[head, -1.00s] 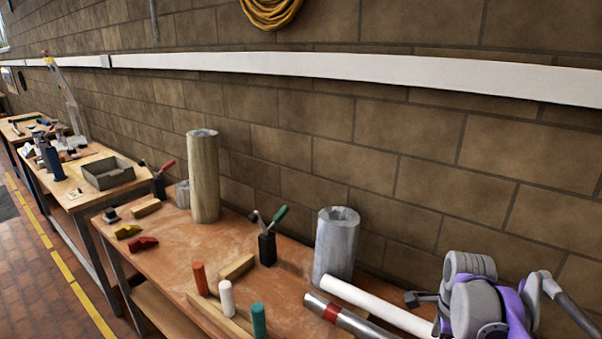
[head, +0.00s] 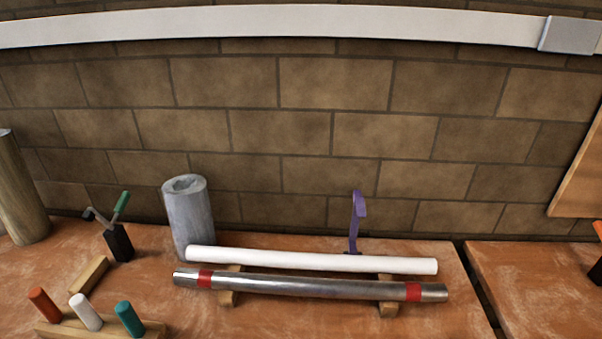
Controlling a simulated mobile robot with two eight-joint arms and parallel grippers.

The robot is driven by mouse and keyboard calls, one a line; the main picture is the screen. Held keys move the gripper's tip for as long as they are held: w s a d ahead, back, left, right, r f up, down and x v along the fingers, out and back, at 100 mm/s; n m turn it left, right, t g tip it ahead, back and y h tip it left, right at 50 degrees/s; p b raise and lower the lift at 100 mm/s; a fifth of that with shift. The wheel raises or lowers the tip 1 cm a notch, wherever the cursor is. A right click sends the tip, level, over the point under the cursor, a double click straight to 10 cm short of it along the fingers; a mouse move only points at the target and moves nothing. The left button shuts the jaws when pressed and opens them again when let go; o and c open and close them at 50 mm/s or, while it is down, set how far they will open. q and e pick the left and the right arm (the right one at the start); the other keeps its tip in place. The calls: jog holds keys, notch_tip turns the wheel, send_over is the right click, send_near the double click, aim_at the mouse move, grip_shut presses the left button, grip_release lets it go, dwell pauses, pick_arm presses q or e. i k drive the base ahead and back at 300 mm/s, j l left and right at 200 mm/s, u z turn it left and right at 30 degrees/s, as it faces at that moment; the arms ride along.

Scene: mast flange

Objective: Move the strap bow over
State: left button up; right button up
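A thin purple upright piece with a bent top (head: 356,220) stands at the back of the bench, close to the wall; it may be the strap bow, but I cannot be sure. Its foot is hidden behind a white tube (head: 310,261). In front of the white tube lies a metal tube (head: 320,286) with a red band near each end, resting on wooden blocks (head: 388,308). Neither of my grippers is in view.
A grey cylinder (head: 188,220) stands left of the tubes. Further left are a black holder with a green-handled tool (head: 119,243), a wooden block (head: 89,275) and a wooden rack (head: 100,330) with orange, white and teal pegs. A gap separates the bench from another at right.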

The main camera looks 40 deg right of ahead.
aim_at(359, 209)
jog(key=z, duration=1.65)
